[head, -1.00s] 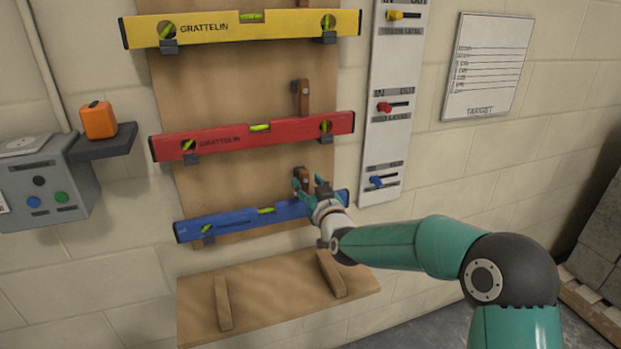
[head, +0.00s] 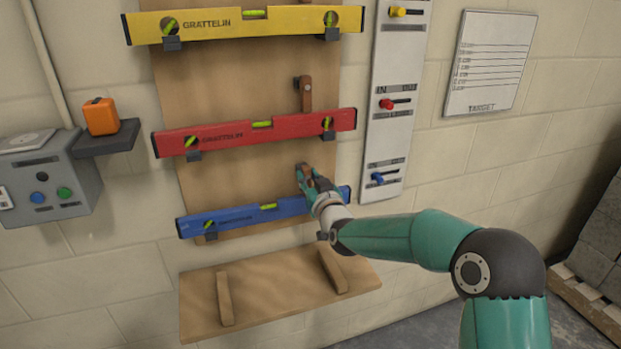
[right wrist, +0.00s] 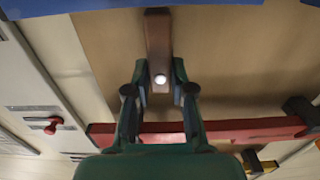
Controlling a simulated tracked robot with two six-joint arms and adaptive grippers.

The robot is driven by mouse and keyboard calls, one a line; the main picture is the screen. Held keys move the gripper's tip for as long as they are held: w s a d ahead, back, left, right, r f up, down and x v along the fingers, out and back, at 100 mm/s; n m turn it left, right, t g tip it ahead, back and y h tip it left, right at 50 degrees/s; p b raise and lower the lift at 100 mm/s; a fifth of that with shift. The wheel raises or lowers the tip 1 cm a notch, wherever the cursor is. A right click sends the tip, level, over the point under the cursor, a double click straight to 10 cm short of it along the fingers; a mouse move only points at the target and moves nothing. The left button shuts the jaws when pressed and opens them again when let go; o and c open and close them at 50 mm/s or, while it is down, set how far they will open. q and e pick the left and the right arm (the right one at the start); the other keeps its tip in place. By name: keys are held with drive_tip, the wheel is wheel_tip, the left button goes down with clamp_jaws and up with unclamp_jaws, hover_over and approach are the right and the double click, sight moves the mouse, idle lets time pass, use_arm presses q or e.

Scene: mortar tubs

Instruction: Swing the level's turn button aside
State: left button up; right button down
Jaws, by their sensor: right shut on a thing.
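The blue level (head: 235,219) lies along the lowest place on the wooden board, its right part hidden behind my right gripper. Its turn button (right wrist: 158,35), a small brown wooden bar with a bright round spot, stands upright in the right wrist view. In the head view the button (head: 304,172) is mostly covered by the gripper. My right gripper (right wrist: 160,80) is shut on the button, one finger on each side. It also shows in the head view (head: 306,177), just above the level's right part. My left gripper is not in view.
A red level (head: 255,133) and a yellow level (head: 240,25) hang above, with another turn button (head: 305,95) over the red one. A white panel with coloured sliders (head: 393,100) is to the right. A wooden shelf (head: 280,290) juts out below.

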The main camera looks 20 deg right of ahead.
drive_tip(key=shift+f+m+b, duration=0.1)
drive_tip(key=shift+m+b, duration=0.3)
drive_tip(key=shift+b, duration=0.3)
drive_tip(key=m+b, duration=0.9)
drive_tip(key=b, duration=0.3)
drive_tip(key=shift+d+f+m, duration=0.1)
drive_tip(key=shift+m, duration=0.3)
drive_tip(key=m+b, duration=0.2)
drive_tip(key=m, duration=0.1)
drive_tip(key=shift+m+b, duration=0.3)
drive_tip(key=shift+b, duration=0.1)
drive_tip(key=shift+d+m+b, duration=0.1)
drive_tip(key=shift+m+b, duration=0.7)
drive_tip(key=shift+m, duration=1)
drive_tip(key=c, duration=1)
unclamp_jaws()
